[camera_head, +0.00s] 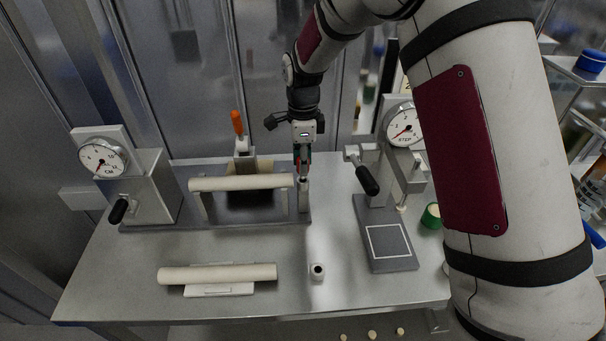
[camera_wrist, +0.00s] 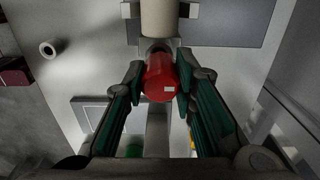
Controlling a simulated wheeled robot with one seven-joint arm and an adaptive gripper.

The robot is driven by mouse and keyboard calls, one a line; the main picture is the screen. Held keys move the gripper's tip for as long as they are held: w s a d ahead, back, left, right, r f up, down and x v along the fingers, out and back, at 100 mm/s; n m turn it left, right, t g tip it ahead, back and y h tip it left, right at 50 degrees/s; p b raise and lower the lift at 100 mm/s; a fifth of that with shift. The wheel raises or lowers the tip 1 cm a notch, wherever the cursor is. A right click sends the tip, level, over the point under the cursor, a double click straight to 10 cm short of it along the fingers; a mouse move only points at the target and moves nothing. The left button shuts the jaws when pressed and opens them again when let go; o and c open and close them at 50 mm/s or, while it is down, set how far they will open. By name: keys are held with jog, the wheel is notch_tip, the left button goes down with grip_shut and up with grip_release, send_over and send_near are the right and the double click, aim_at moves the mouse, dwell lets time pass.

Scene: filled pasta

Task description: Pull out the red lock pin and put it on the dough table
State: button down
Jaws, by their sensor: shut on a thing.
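The red lock pin (camera_wrist: 160,76) shows in the wrist view as a red cylinder between the two green-lined fingers of my gripper (camera_wrist: 160,84). My gripper is shut on it. The pin's far end meets a grey post at the end of a pale roller (camera_wrist: 158,18); I cannot tell how deep it sits. In the head view my gripper (camera_head: 304,170) points down at the right end of the roller fixture, and the pin there is mostly hidden by the fingers. The dough table (camera_head: 210,235) is the grey metal surface under the fixture.
A roller (camera_head: 215,274) lies on a white rest in front. A small white cup-like piece (camera_head: 317,271) stands beside it. A dial device (camera_head: 150,185) is on the left, a dial press (camera_head: 385,235) on the right. An orange-handled lever (camera_head: 238,125) rises behind the fixture.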

jog(key=shift+r+p, duration=0.3)
jog(key=shift+r, duration=1.8)
